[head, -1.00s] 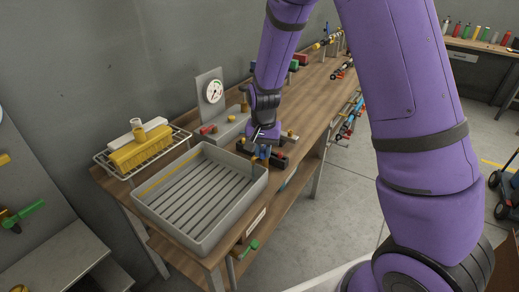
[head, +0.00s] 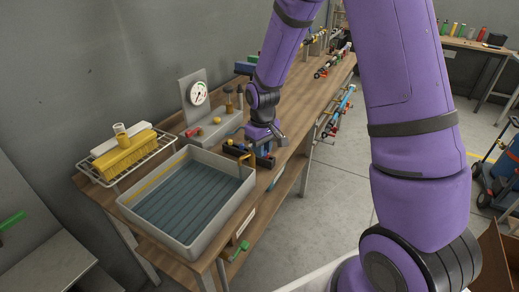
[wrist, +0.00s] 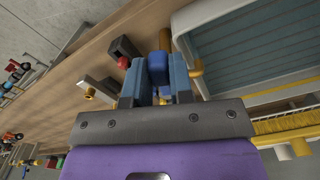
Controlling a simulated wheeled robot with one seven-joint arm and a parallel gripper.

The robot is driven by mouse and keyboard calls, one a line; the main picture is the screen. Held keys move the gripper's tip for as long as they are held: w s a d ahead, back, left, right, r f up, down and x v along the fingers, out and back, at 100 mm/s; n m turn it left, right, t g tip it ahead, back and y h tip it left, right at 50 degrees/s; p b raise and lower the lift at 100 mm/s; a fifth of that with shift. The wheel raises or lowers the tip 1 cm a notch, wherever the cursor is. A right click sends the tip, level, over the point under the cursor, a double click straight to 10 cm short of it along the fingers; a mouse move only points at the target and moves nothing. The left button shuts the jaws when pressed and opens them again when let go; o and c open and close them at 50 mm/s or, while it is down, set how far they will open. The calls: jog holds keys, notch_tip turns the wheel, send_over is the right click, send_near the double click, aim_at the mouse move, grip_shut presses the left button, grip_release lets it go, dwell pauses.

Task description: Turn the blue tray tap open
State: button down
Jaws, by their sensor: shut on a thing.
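The blue tap handle (wrist: 157,70) sits between the two fingers of my gripper (wrist: 159,82) in the wrist view, and the gripper is shut on it. A brass pipe (wrist: 166,42) stands beside the handle at the tray's edge. In the head view my gripper (head: 262,152) is low over the bench at the tray's right corner, and the arm mostly hides the tap. The grey tray (head: 226,205) has a blue-grey floor that looks covered with water. The tray also shows in the wrist view (wrist: 185,22).
A gauge (head: 199,93) on a grey panel stands behind the tray. A red knob (wrist: 123,62) is close to my gripper. Hose fittings (head: 330,65) lie farther along the wooden bench (head: 297,95).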

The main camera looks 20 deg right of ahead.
jog(key=shift+w+d+n, duration=0.1)
jog(key=shift+d+n, duration=0.15)
jog(key=shift+n, duration=0.25)
jog(key=c, duration=1)
grip_release()
notch_tip(320, 180, up, 11)
jog(key=shift+f, duration=0.1)
